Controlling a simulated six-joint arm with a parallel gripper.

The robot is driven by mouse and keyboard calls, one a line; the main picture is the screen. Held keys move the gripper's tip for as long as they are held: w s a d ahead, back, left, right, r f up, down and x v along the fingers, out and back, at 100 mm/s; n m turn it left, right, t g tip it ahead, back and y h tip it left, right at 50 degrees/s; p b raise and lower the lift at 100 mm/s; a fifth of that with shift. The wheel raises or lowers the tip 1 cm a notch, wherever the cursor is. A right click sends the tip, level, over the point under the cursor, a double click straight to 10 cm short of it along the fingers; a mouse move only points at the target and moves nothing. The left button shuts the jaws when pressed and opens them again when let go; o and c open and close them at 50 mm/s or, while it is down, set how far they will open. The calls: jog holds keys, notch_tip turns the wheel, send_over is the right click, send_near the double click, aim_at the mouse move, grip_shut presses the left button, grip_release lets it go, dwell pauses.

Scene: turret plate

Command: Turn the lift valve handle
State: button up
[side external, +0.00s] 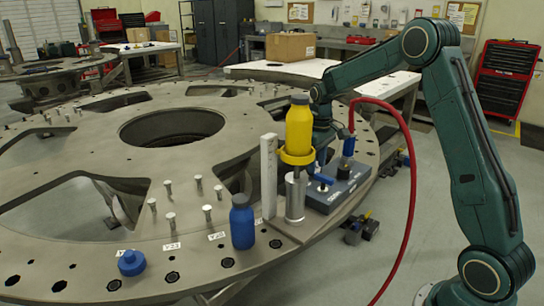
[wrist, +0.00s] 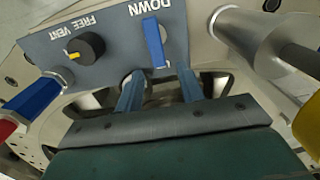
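The lift valve handle (wrist: 154,43) is a blue lever on a grey-blue control box (wrist: 110,25) next to the word DOWN. In the wrist view it lies just beyond my fingertips, roughly in line with the gap between them. My gripper (wrist: 160,82) is open, with two separated fingers and nothing between them. I see no contact with the handle. In the side external view the box (side external: 345,192) stands on the turret plate's edge with a blue handle (side external: 322,182) on top. My gripper there is mostly hidden behind the yellow bottle (side external: 299,125).
A black FREE VENT knob (wrist: 86,47) sits beside the handle. A blue hose fitting (side external: 348,146) with a red hose (side external: 409,190) rises from the box. A metal cylinder (side external: 295,197) stands under the yellow bottle. A blue bottle (side external: 242,225) and white post (side external: 268,175) stand nearby.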

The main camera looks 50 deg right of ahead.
aim_at(317, 174)
notch_tip(317, 174, up, 11)
jog(key=shift+r, duration=0.15)
dwell(0.4)
jog(key=s+a+r+n+t, duration=0.1)
jog(key=s+a+r, duration=0.2)
jog(key=s+a, duration=0.25)
jog(key=s+a+r+t, duration=0.2)
jog(key=s+a+r, duration=0.25)
jog(key=s, duration=0.25)
jog(key=s+a+f+t, duration=0.1)
jog(key=s+a+f, duration=0.1)
jog(key=s+a, duration=0.2)
jog(key=s+a+f+m+t, duration=0.1)
jog(key=s+a+f, duration=0.2)
jog(key=s, duration=0.8)
jog(key=shift+a+t, duration=0.3)
jog(key=shift+a, duration=0.05)
